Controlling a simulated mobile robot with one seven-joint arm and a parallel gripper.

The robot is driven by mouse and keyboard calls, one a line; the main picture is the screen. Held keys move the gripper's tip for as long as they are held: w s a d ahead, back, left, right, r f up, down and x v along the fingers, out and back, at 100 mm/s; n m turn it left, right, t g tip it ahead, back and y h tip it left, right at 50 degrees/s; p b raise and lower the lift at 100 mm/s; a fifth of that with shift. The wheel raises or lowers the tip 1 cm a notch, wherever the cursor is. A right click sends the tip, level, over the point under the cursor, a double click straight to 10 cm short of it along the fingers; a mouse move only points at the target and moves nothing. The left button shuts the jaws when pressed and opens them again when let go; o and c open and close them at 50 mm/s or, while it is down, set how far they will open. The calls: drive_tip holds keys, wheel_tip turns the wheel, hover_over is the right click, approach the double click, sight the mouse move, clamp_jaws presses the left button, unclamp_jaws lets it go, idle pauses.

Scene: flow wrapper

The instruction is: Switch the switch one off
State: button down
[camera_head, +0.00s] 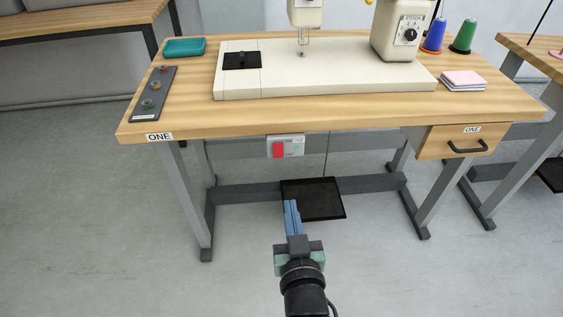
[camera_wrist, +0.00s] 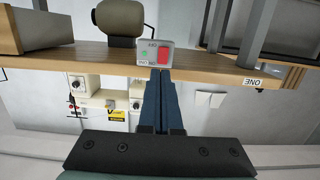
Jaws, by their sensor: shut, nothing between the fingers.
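The switch box (camera_head: 288,141) hangs under the front edge of the sewing table marked ONE (camera_head: 159,137). It has a red button (camera_head: 278,150) on its left and a green button (camera_head: 297,149) on its right. In the wrist view, which looks upside down, the switch box (camera_wrist: 154,45) is just beyond my fingertips, with the red button (camera_wrist: 164,54) right and the green button (camera_wrist: 145,54) left. My gripper (camera_head: 291,203) has blue fingers, shut and empty, in front of and below the box in the head view. The fingertips (camera_wrist: 160,72) slightly overlap the box's edge in the wrist view; contact cannot be told.
The wooden tabletop (camera_head: 190,118) is above, with a sewing machine (camera_head: 397,35) on it. A drawer (camera_head: 455,145) is at the right. A black pedal plate (camera_head: 325,208) sits low between the table legs. The floor in front is clear.

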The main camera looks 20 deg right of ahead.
sight(278, 150)
drive_tip(key=b+x, duration=0.4)
drive_tip(key=x, duration=1)
drive_tip(key=shift+b, duration=0.3)
drive_tip(key=shift+f, duration=0.1)
